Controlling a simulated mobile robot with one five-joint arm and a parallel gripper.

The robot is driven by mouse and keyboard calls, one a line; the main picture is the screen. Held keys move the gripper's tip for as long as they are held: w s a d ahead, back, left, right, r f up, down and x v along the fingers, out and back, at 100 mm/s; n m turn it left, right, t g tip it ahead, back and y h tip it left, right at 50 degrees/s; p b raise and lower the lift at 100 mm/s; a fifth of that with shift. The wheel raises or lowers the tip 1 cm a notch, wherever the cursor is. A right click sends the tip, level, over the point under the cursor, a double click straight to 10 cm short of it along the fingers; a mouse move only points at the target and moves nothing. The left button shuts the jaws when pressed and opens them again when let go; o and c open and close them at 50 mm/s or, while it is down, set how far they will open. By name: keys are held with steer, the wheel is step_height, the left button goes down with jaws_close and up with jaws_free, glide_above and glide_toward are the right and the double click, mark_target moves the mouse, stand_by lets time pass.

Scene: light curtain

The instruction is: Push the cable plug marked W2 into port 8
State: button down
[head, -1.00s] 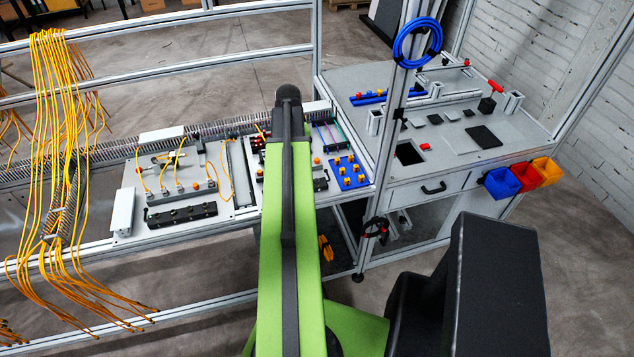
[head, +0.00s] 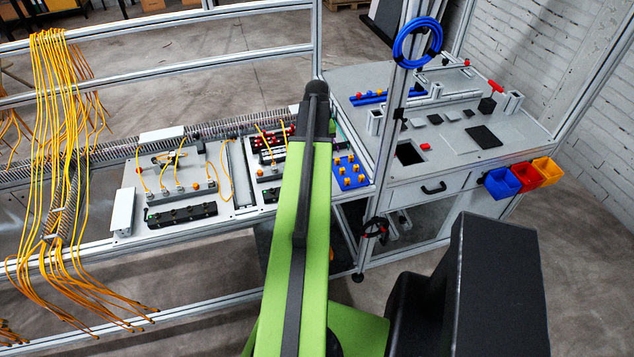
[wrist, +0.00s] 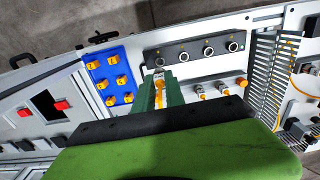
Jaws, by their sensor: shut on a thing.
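In the wrist view my gripper (wrist: 160,82) is shut on a cable plug (wrist: 160,92), of which a narrow yellow-orange part shows between the green fingers. No W2 mark can be read on it. The fingertips are near the left end of a dark port block (wrist: 195,53), which has a row of round ports. The leftmost port (wrist: 158,62) lies just beyond the fingertips. I cannot tell whether the plug touches it, and port numbers are unreadable. In the head view my arm hides the gripper and the plug.
A blue tray (wrist: 108,58) with several yellow-orange pieces lies left of the fingers. Several connectors, one with an orange top (wrist: 241,82), stand to the right. Another black port block (head: 180,215) and yellow cables (head: 72,150) are at the left in the head view.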

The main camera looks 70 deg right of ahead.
steer(key=shift+f, duration=0.1)
steer(key=shift+f+b, duration=2.45)
steer(key=shift+b, duration=0.1)
steer(key=shift+f+b, duration=1.15)
steer(key=shift+b, duration=0.05)
stand_by(1.3)
steer(key=c, duration=1.3)
jaws_free()
steer(key=o, duration=0.4)
steer(key=shift+r, duration=0.1)
